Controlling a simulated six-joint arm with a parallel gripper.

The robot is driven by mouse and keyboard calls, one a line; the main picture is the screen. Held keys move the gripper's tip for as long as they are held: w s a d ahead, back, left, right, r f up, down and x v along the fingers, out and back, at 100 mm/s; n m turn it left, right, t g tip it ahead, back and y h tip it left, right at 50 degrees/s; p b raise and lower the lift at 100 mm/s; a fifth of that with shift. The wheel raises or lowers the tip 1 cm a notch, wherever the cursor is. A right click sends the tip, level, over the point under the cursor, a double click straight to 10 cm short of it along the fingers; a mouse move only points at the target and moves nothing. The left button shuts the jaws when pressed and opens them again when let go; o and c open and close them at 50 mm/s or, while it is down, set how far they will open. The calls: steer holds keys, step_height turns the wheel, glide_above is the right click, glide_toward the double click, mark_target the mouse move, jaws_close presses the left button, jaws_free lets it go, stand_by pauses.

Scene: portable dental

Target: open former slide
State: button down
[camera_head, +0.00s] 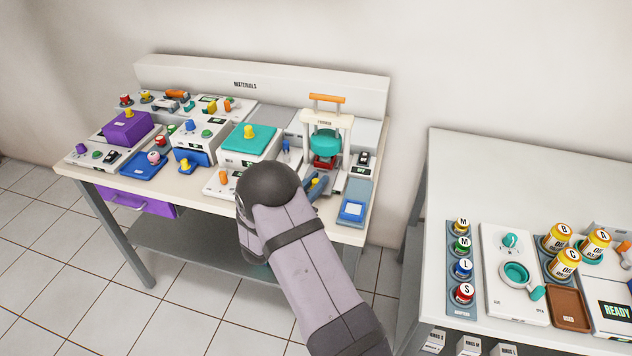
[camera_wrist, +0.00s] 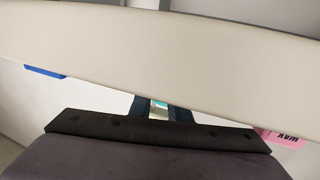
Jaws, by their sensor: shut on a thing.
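The former (camera_head: 325,118) stands at the right end of the materials table, with a white frame, an orange bar on top, a teal block and a red part beneath it. My gripper (camera_head: 316,184) is low, just in front of the former's base. In the wrist view my gripper (camera_wrist: 162,108) has its dark fingers close together on a small pale, teal-tinged piece, which seems to be the slide's handle.
A switch box marked OFF (camera_head: 361,170) and a grey-blue tray (camera_head: 353,203) stand right of the former. A teal-topped box (camera_head: 249,141) is to its left. A second white table (camera_head: 470,180) with jars is at the right, across a gap.

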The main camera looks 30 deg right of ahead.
steer(key=s+a, duration=0.6)
steer(key=shift+p, duration=0.35)
steer(key=c, duration=1.7)
jaws_free()
steer(key=shift+o, duration=0.2)
steer(key=b+v, duration=0.1)
steer(key=v, duration=0.6)
steer(key=shift+a, duration=0.15)
